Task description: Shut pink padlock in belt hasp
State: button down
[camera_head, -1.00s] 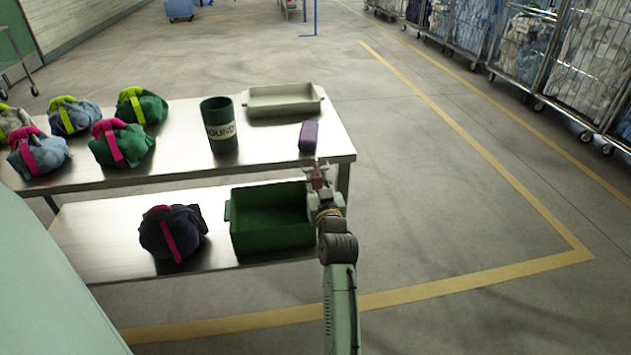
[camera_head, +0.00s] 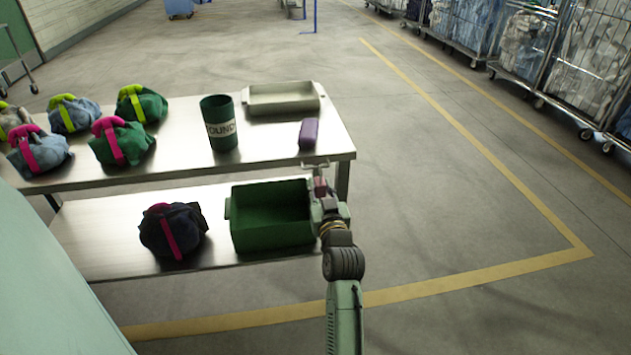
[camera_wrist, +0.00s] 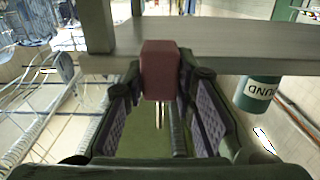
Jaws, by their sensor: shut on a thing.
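My gripper (camera_head: 323,190) is shut on a small dull red-pink block, the padlock (camera_wrist: 159,70), which also shows in the head view (camera_head: 320,187). The block sits between the fingertips in the wrist view; its shackle cannot be made out clearly. My gripper is just past the right side of the green bin, in front of the upper table's right end. A dark navy sling bag (camera_head: 187,226) with a pink belt (camera_head: 168,234) sits on the lower shelf, left of the bin and apart from my gripper. No hasp can be made out.
The green bin (camera_head: 230,228) stands on the lower shelf (camera_head: 95,235). The upper table (camera_head: 185,165) carries several bags with pink or lime belts, a green canister (camera_head: 220,140), a pale tray (camera_head: 284,108) and a purple case (camera_head: 309,133).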

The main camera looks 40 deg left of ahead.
aim_at(321, 191)
jog(key=shift+v, duration=1.8)
